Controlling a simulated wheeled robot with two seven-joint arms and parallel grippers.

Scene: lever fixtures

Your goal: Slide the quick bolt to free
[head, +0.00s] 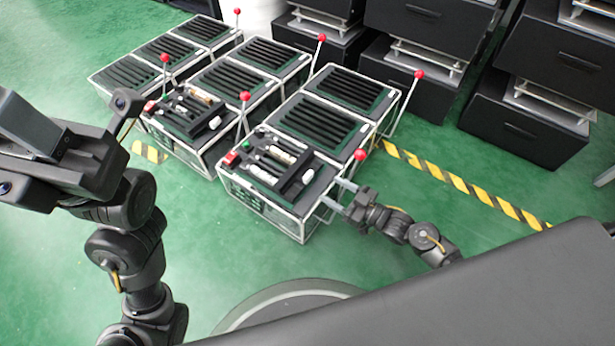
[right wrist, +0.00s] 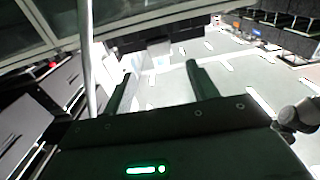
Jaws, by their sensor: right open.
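The nearest lever fixture (head: 280,170) is a clear-framed box with a dark top panel. The panel carries a red button (head: 231,158), a green button (head: 245,147), pale cylinders (head: 283,156) and a small light knob (head: 308,176). I cannot tell which part is the quick bolt. My right gripper (head: 337,195) is open beside the fixture's right front side, below the red-balled lever (head: 361,154). In the right wrist view the open fingers (right wrist: 160,85) have nothing between them, and a pale upright rod (right wrist: 87,60) stands left of them. My left arm's end is at the left, its fingers unclear.
Two similar fixtures stand to the left, the middle one (head: 190,115) close by and another (head: 150,65) behind it. Black cabinets (head: 525,125) line the back right. Yellow-black tape (head: 460,183) crosses the green floor (head: 400,150). Floor in front is clear.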

